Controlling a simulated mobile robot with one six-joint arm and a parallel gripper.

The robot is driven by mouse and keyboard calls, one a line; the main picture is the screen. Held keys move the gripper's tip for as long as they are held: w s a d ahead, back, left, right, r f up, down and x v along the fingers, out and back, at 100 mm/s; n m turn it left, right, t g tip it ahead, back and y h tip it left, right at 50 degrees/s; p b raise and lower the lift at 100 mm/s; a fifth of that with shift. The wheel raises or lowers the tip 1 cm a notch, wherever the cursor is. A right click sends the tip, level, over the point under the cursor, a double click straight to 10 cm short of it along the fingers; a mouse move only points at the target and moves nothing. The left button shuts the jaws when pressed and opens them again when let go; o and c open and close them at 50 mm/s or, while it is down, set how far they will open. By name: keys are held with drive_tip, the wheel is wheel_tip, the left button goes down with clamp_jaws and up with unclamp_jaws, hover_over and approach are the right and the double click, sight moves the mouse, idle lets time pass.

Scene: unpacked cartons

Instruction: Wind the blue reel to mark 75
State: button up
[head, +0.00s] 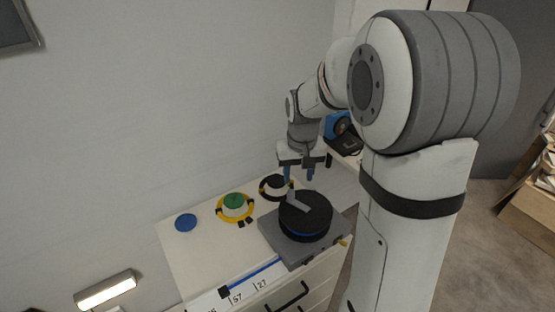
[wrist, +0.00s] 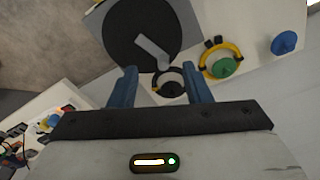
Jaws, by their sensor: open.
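The blue reel (head: 303,234) is a black drum with a blue band low on its side, on a grey base plate (head: 275,238). A grey crank arm (head: 298,202) lies across its top; the wrist view shows the crank arm too (wrist: 152,52). A blue strip (head: 256,272) runs from the reel to a black tag (head: 224,292) on a white scale. The tag sits just left of mark 57 (head: 237,299); mark 27 (head: 262,284) is nearer the reel. A further mark at the frame edge is cut off. My gripper (head: 299,178) is open and empty, above and behind the reel, apart from the crank.
A black-and-white round piece with a yellow part (head: 270,187) lies behind the reel. A green knob in a yellow ring (head: 234,202) and a blue disc (head: 186,222) are to its left. The white cabinet top (head: 205,260) is clear at front left. A wall stands behind.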

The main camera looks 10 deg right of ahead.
hover_over(291, 192)
drive_tip(key=shift+g, duration=0.4)
wheel_tip(291, 192, down, 6)
drive_tip(key=shift+s+r+p, duration=0.15)
drive_tip(key=shift+p, duration=0.3)
drive_tip(key=shift+f, duration=0.3)
wheel_tip(291, 192, down, 8)
drive_tip(key=shift+r+p, duration=0.15)
drive_tip(key=shift+p, duration=0.55)
drive_tip(key=shift+c, duration=0.2)
clamp_jaws()
